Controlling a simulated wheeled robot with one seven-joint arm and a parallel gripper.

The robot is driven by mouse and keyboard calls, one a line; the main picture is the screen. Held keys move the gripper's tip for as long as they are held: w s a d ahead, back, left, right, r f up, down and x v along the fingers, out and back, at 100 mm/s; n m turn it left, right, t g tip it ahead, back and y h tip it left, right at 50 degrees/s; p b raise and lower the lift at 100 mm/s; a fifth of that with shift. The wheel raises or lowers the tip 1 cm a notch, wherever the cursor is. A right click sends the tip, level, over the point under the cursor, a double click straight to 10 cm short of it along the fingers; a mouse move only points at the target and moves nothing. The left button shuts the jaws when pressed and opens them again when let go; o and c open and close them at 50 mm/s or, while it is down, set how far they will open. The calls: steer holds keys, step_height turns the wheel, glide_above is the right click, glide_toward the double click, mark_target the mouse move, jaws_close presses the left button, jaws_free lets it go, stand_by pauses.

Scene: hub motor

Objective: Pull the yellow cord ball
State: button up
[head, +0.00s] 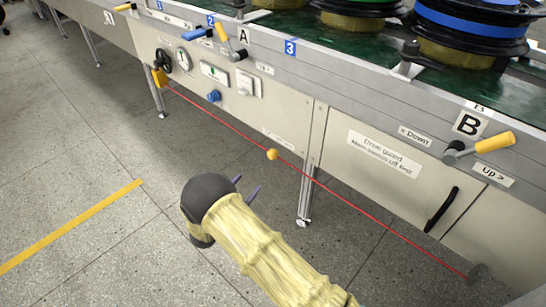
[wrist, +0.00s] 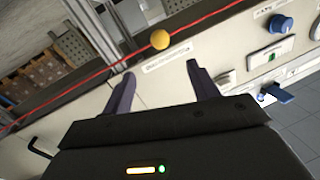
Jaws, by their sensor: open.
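The yellow cord ball (head: 272,154) sits on a red cord (head: 226,123) that runs slantwise along the front of the bench. In the wrist view the ball (wrist: 160,40) shows between and beyond the two purple fingers. My gripper (head: 246,189) is open and empty, just below and left of the ball in the head view. A gap shows between the fingers and the ball, and nothing is held. In the wrist view my gripper (wrist: 158,72) has its fingers spread wide.
The bench front (head: 300,90) carries a yellow-handled lever B (head: 480,147), other levers, blue knob (head: 214,96) and a black door handle (head: 441,209). A bench leg (head: 309,170) stands behind the cord. The floor at left is clear, with a yellow line (head: 70,228).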

mark_target(270, 158)
steer(key=shift+w, duration=0.1)
steer(key=b+x, duration=0.8)
steer(key=x, duration=0.8)
steer(key=shift+w+f, duration=0.15)
steer(key=shift+w+d, duration=0.3)
steer(key=shift+w, duration=0.15)
steer(key=shift+r, duration=0.2)
steer(key=shift+c, duration=0.3)
